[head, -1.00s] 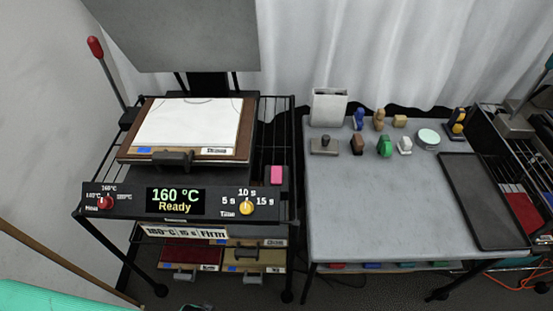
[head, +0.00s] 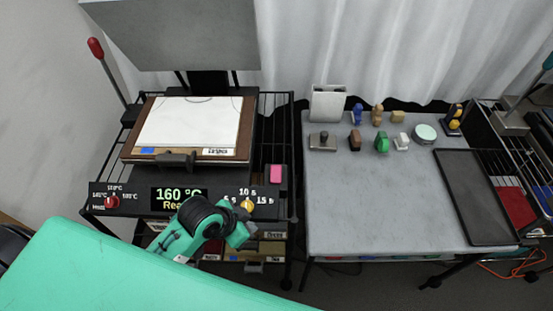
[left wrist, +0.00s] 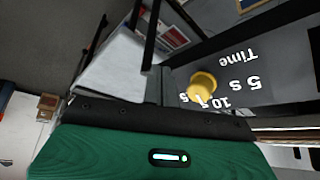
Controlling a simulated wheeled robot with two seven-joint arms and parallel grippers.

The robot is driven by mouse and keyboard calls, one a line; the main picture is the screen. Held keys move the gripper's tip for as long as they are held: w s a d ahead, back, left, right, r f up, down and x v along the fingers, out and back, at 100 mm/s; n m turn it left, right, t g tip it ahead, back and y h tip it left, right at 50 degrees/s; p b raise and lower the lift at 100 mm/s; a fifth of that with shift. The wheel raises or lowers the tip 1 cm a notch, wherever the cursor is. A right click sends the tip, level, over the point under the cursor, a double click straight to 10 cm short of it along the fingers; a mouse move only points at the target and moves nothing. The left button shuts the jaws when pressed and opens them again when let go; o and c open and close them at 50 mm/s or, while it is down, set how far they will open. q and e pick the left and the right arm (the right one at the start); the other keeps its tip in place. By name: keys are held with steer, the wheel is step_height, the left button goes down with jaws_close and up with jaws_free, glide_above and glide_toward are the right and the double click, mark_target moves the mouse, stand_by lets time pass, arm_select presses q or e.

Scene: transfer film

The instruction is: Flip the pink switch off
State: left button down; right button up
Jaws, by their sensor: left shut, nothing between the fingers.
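The pink switch (head: 275,174) sits at the right end of the heat press, just above the control panel (head: 130,199). My right gripper is not in view.
The display (head: 178,196) reads 160 °C and is partly covered by my left arm. A red knob (head: 112,202) is at the panel's left. A lever with a red grip (head: 95,47) stands behind left. The grey table (head: 390,205) at right holds several stamps and a dark tray (head: 477,197).

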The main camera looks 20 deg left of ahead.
arm_select(q)
steer(key=w+r+m+h, duration=0.1)
steer(key=w+m, duration=0.1)
steer(key=w+r+m+h, duration=0.1)
steer(key=w+r+m, duration=0.1)
steer(key=w, duration=0.1)
steer(key=w+r+m+h, duration=0.1)
steer(key=w+r, duration=0.1)
steer(key=shift+w+d+r+m+g, duration=0.1)
steer(key=shift+w+m+g, duration=0.2)
steer(key=shift+m+g, duration=0.1)
steer(key=w+a+r+m+h, duration=0.1)
steer(key=w+a+r+m, duration=0.1)
steer(key=w+a+r, duration=0.5)
steer(key=shift+w+a+r, duration=0.25)
steer(key=shift+w+r, duration=0.05)
steer(key=shift+w, duration=0.05)
steer(key=shift+d, duration=0.1)
steer(key=p, duration=0.5)
glide_above(278, 169)
steer(key=s+a, duration=0.2)
step_height(278, 169, down, 7)
steer(key=shift+a+r, duration=0.1)
steer(key=shift+w+a+f, duration=0.1)
steer(key=shift+f, duration=0.5)
steer(key=shift+w+a+f, duration=0.1)
steer(key=shift+f, duration=0.5)
steer(key=shift+w+f+p, duration=0.1)
steer(key=shift+f+p, duration=0.35)
steer(key=shift+f, duration=0.4)
